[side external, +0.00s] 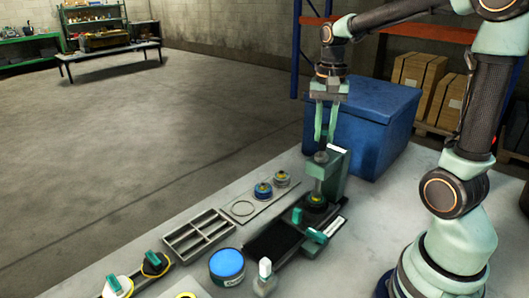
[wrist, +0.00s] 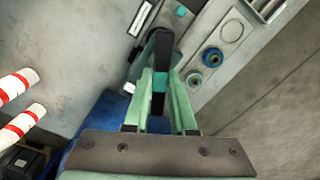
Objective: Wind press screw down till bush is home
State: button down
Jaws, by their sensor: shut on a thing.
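The press (side external: 337,178) has a green upright column on a dark base and stands on the grey bench top. Its press screw (side external: 321,157) points down from the green head, directly under my gripper. My gripper (side external: 321,140) reaches straight down from above and is shut on the top of the press screw. In the wrist view my gripper (wrist: 160,74) closes around a teal and black part of the press. Below the screw a dark round holder with a yellowish ring (side external: 316,198) sits on the press base. I cannot tell the bush's seating depth.
A blue chest (side external: 375,125) stands close behind the press. A plate with blue-ringed parts (side external: 263,190), a divided tray (side external: 199,233), a blue-topped tin (side external: 227,264) and a dark mat (side external: 271,238) lie nearby. Red-striped white posts (wrist: 20,125) show in the wrist view.

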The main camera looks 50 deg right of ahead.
jog(key=m, duration=0.4)
jog(key=shift+m, duration=0.5)
jog(key=m, duration=0.4)
jog(key=shift+f+m, duration=0.2)
jog(key=shift+m, duration=0.2)
jog(key=shift+m, duration=0.4)
jog(key=m, duration=0.4)
jog(key=shift+f+m, duration=0.1)
jog(key=shift+m, duration=0.3)
